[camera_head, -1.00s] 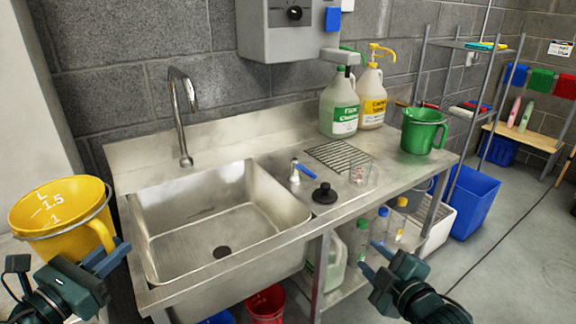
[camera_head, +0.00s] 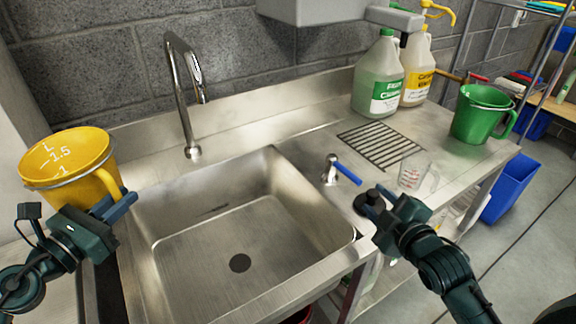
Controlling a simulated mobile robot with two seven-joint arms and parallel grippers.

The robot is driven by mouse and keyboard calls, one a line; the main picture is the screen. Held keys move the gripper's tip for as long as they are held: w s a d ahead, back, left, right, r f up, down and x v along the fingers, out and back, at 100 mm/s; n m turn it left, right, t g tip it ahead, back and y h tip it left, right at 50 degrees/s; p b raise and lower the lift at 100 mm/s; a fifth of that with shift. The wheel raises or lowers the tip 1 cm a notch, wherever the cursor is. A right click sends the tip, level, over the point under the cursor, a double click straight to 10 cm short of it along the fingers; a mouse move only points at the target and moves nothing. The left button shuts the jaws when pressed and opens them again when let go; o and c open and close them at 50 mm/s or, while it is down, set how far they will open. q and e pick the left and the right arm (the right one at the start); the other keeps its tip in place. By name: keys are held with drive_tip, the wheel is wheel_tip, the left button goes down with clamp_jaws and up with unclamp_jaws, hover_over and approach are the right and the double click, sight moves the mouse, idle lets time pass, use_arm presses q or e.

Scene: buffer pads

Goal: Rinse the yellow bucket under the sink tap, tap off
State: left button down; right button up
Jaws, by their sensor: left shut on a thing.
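The yellow bucket (camera_head: 68,160), with litre marks on its side, is upright at the left of the sink. My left gripper (camera_head: 118,205) is shut on the bucket's handle at its right side. The steel sink basin (camera_head: 215,260) has a dark round drain and looks empty. The curved sink tap (camera_head: 182,95) stands at the basin's back left; no water shows. A small valve with a blue lever (camera_head: 346,174) is on the counter right of the basin. My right gripper (camera_head: 372,200) is over the counter by a black round stopper, which it partly hides; its jaw opening is unclear.
A clear measuring cup (camera_head: 414,172) stands right of the blue lever, near a drain grate (camera_head: 380,146). Two jugs (camera_head: 380,75) and a green bucket (camera_head: 482,114) stand further back right. A grey wall box (camera_head: 325,10) hangs above the counter.

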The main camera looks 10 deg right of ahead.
sight(359, 183)
drive_tip(key=x, duration=1.1)
drive_tip(key=shift+c, duration=0.6)
clamp_jaws()
